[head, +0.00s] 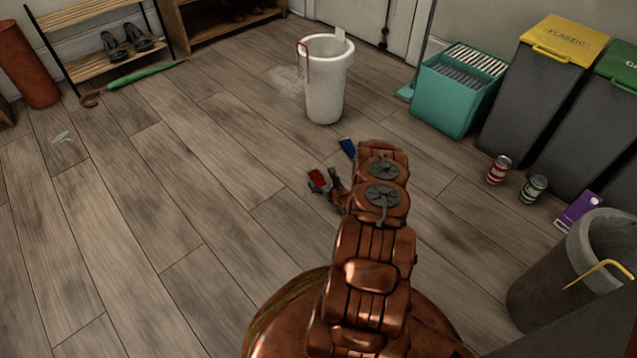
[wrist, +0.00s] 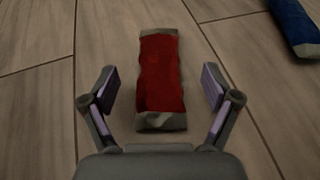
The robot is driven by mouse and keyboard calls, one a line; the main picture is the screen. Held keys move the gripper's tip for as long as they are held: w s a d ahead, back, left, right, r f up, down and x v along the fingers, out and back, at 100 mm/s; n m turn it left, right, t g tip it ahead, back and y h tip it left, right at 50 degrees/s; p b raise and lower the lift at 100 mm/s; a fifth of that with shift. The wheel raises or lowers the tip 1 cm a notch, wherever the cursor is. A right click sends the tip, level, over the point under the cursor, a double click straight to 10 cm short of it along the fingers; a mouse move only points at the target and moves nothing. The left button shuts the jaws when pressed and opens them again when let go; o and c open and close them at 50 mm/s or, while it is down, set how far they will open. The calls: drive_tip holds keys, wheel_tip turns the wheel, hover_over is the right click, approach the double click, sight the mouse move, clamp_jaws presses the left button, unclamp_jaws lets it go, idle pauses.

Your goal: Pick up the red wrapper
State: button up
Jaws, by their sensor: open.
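The red wrapper (wrist: 161,75) lies on the wooden floor in the wrist view, a long red strip with grey crimped ends. My gripper (wrist: 162,92) is open, with one finger on each side of the wrapper's near part and a gap on both sides. Nothing is held. In the head view, the red wrapper (head: 317,178) shows beside my gripper (head: 325,188), and part of it is hidden by the fingers.
A blue wrapper (wrist: 295,24) lies to the right, also in the head view (head: 348,148). A white bin (head: 325,90) stands beyond. Red (head: 498,170) and green (head: 533,188) cans, a purple carton (head: 580,210) and a grey bin (head: 540,270) are right. Floor at left is mostly clear.

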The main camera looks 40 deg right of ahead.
drive_tip(key=shift+b+x, duration=0.4)
drive_tip(key=shift+x, duration=0.45)
drive_tip(key=shift+w+d+f, duration=0.1)
drive_tip(key=shift+w+f, duration=0.15)
drive_tip(key=shift+w, duration=0.25)
drive_tip(key=c, duration=0.8)
